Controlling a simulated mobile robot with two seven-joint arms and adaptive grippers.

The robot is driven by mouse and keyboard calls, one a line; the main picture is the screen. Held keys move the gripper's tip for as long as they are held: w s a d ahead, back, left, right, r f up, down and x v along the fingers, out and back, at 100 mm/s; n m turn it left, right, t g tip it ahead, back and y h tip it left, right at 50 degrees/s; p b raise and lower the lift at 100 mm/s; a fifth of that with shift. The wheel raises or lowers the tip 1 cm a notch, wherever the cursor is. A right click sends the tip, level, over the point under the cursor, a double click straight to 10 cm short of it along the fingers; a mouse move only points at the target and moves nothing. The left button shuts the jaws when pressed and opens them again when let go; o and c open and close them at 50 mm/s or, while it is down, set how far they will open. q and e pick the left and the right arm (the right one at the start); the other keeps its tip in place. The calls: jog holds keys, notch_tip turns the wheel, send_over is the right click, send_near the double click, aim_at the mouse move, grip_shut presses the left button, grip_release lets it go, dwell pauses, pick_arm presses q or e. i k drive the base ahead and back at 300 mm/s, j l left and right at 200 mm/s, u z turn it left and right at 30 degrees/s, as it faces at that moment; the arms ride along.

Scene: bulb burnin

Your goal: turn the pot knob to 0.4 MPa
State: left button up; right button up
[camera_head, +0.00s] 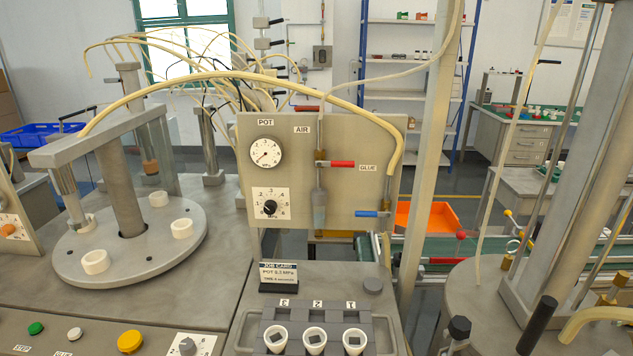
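The pot knob (270,207) is a small black knob on a white square scale plate on the upright beige panel (345,140). The marks around it are too small to read surely, and its pointer direction is unclear. Above it, under the label POT, is a round white gauge (266,153) in MPa; its short needle seems to point to the lower left. A job card (278,274) below the panel reads POT and a pressure in MPa; the digit is hard to read. Neither of my grippers shows.
A red-handled valve (342,164) and a blue-handled valve (371,214) sit on the panel's right part. A cream hose (290,82) arches over the panel. Three white cups (314,340) stand in front. A round turntable (130,250) is at left. The space before the knob looks clear.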

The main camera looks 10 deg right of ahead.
aim_at(270, 207)
jog(key=k+l+z, duration=0.2)
jog(key=z, duration=0.15)
jog(key=k+l+z, duration=0.2)
jog(key=z, duration=0.15)
jog(key=k+l+z, duration=0.15)
jog(key=l+z, duration=0.2)
